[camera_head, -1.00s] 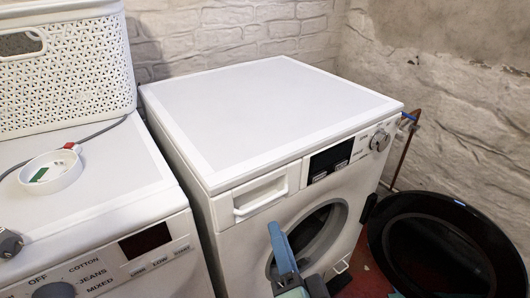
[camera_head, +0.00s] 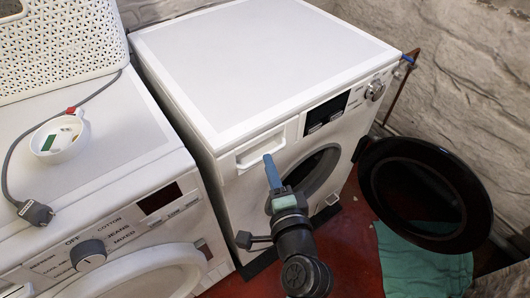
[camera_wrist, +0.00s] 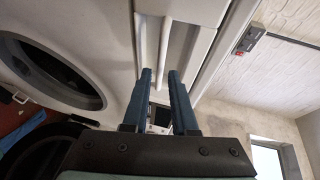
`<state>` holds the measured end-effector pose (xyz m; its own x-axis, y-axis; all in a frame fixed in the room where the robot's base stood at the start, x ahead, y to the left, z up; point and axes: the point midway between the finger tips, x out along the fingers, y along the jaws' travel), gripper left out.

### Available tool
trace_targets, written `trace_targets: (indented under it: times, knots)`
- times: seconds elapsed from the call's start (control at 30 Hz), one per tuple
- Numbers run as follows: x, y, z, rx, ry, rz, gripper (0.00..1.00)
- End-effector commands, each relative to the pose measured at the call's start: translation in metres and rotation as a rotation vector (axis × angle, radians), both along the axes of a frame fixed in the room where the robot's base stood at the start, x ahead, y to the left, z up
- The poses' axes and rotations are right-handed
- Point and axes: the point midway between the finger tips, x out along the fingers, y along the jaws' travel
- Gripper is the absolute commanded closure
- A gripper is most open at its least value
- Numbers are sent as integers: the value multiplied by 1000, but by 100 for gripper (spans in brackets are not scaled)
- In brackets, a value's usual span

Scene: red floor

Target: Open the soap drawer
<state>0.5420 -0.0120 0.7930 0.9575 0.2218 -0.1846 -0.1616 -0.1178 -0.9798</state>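The soap drawer (camera_head: 230,165) is at the upper left of the right washing machine's front and looks shut. Its white handle (camera_head: 252,154) runs along its front. My gripper (camera_head: 270,163) points up at the drawer, its blue fingertips overlapping the handle's lower right part. In the wrist view my gripper (camera_wrist: 160,74) has two parallel blue fingers with a gap between them. The drawer's handle bar (camera_wrist: 164,45) lines up with this gap. I cannot tell whether the tips touch the bar or reach around it.
The right machine's dark round door (camera_head: 470,185) stands wide open to the right, with teal cloth (camera_head: 400,260) beneath. A second machine (camera_head: 120,165) stands left, bearing a white basket (camera_head: 70,50), a small bowl (camera_head: 70,148) and a grey plug (camera_head: 38,213). Red floor shows in front.

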Motion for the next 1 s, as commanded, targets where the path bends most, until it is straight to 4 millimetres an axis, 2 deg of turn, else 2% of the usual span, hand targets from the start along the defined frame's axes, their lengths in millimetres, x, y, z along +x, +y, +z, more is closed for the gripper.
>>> trace_targets:
  times: [0.1,0.3,0.67,0.7,0.83,1.0]
  knots:
    - [21,5,-4,0,-1,2,74]
    - [42,10,-8,-1,-1,2,74]
    - [47,12,-9,-1,0,1,74]
    - [47,12,-9,-1,0,1,76]
    - [47,11,-9,-1,0,1,99]
    - [47,11,-9,-1,0,1,100]
